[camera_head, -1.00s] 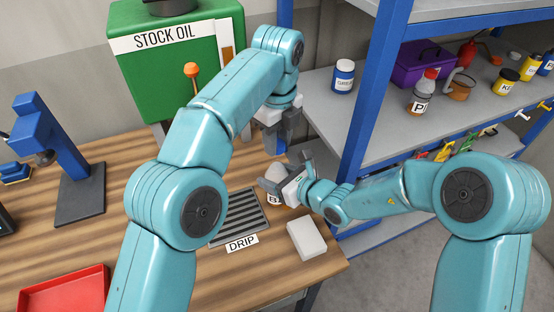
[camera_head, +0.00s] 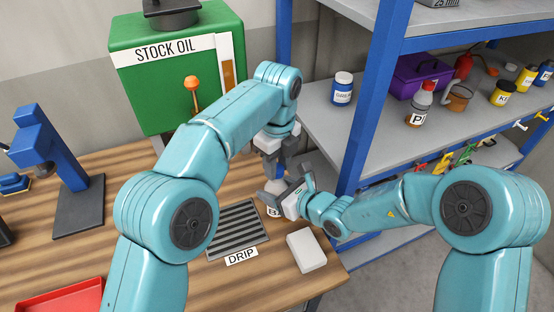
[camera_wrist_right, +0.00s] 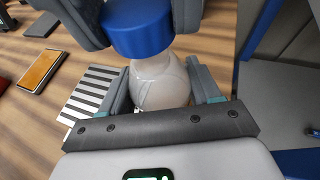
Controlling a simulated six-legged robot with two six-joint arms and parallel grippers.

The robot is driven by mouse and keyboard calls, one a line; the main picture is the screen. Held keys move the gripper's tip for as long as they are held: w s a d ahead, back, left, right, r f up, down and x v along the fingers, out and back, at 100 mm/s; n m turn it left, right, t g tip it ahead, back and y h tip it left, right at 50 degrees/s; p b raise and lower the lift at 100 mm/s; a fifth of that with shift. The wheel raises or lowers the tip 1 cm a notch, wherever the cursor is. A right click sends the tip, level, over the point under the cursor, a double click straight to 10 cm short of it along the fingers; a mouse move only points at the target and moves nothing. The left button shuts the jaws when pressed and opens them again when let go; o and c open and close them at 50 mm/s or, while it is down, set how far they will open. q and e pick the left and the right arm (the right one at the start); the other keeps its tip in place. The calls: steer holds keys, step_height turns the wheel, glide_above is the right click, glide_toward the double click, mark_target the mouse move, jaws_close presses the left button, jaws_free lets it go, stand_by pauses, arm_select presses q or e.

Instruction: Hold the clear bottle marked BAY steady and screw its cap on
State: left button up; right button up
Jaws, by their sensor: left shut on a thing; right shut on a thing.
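The clear bottle (camera_wrist_right: 160,84) stands upright beside the drip grate, with part of its label (camera_head: 273,211) showing in the head view. My right gripper (camera_head: 287,193) is shut around its body from the side, its fingers on both sides in the right wrist view. The blue cap (camera_wrist_right: 138,32) is at the top of the bottle, directly over the neck. My left gripper (camera_head: 271,165) is shut on the cap from above; its fingers flank the cap in the wrist view. The bottle mouth is hidden, so I cannot tell whether the threads are engaged.
The striped drip grate (camera_head: 238,230) and a white block (camera_head: 306,250) lie close by on the wooden bench. The green STOCK OIL tank (camera_head: 178,80) stands behind. A blue-framed shelf (camera_head: 372,110) with jars rises at right. A red tray (camera_head: 62,298) is at front left.

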arm_select(q)
steer(key=shift+f, duration=0.3)
steer(key=shift+f, duration=0.5)
stand_by(0.4)
steer(key=m, duration=0.6)
steer(key=shift+a+m, duration=0.1)
steer(key=shift+m, duration=0.2)
steer(key=m, duration=0.7)
steer(key=o, duration=1)
steer(key=shift+c, duration=0.2)
